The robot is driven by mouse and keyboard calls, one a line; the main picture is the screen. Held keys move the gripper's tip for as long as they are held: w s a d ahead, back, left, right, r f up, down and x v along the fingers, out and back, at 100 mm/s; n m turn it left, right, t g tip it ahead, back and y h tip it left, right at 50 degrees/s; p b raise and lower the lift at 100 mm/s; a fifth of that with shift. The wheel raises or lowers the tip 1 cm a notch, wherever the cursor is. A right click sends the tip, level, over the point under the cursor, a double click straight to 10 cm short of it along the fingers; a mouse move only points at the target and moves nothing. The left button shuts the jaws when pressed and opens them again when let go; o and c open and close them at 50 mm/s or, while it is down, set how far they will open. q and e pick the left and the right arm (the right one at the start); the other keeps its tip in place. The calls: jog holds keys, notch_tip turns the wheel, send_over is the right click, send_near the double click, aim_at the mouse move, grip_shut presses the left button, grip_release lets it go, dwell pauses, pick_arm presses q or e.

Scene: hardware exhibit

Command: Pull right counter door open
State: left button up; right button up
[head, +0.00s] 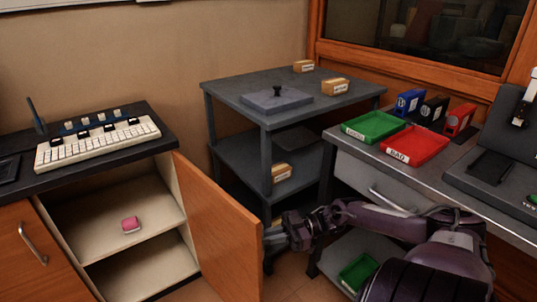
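The right counter door (218,232) is a wooden panel. It stands swung well out from the left counter, its free edge toward the middle of the view. The cabinet behind it shows a pale inside with a shelf (95,212). My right gripper (271,238), on the arm from the right, is at the door's free edge, on its outer side. Its fingertips are small and partly hidden, so I cannot tell whether they touch or grip the door. The door's handle is not visible. My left gripper is not in view.
A pink item (131,225) lies on the cabinet shelf. A closed wooden door with a metal handle (33,244) is at the left. A grey shelf rack (235,95) stands behind the open door. A workbench with green (373,126) and red (414,145) trays is at right.

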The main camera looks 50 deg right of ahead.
jog(key=o, duration=0.4)
jog(key=shift+w, duration=0.45)
jog(key=shift+o, duration=0.2)
jog(key=shift+s, duration=0.15)
jog(key=v, duration=0.7)
jog(key=shift+d, duration=0.2)
jog(key=shift+s+a, duration=0.1)
